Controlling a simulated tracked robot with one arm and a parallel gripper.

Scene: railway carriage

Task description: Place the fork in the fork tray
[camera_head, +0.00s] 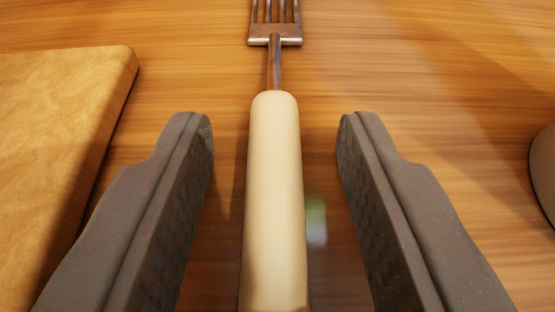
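The fork lies on the wooden table, with its cream handle (274,190) running up the middle of the view and its dark metal head (275,32) at the top, the tine ends cut off by the frame edge. My gripper (275,135) is open, with one dark finger on each side of the handle. There is a visible gap between the handle and each finger. The near end of the handle runs out of the bottom of the view. No fork tray can be made out in this view.
A light wooden board (60,130) with a rounded corner lies on the left, near the left finger. Part of a dark rounded object (544,175) shows at the right edge. The wooden table top (420,80) is clear around the fork's head.

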